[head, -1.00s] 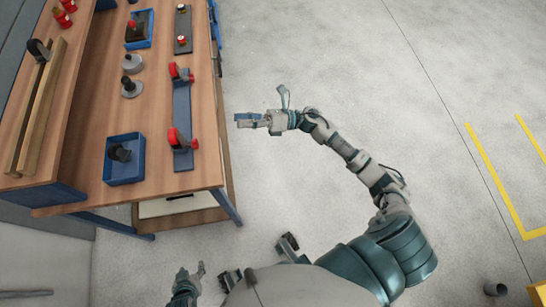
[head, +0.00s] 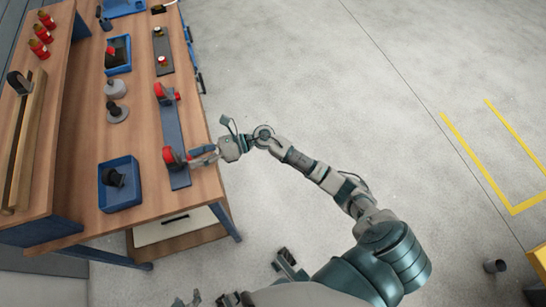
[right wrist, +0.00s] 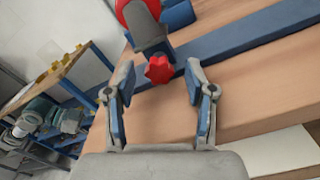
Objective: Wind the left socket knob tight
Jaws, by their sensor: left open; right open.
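A blue strip (head: 174,132) lies on the wooden bench and carries two sockets with red parts. One is the nearer socket (head: 173,158), the other the farther socket (head: 164,92). My right gripper (head: 206,156) is open at the bench edge, beside the nearer socket. In the right wrist view a red star-shaped knob (right wrist: 159,69) on a grey bracket shows ahead, between the spread fingertips (right wrist: 160,80); no contact is visible. My left gripper (head: 188,300) is open at the bottom edge of the head view, away from the bench, and partly cut off.
A blue tray (head: 134,202) with a dark part stands left of the nearer socket. Grey round parts (head: 117,111) stand farther up the bench (head: 145,148). Red bottles (head: 40,48) stand on the raised shelf.

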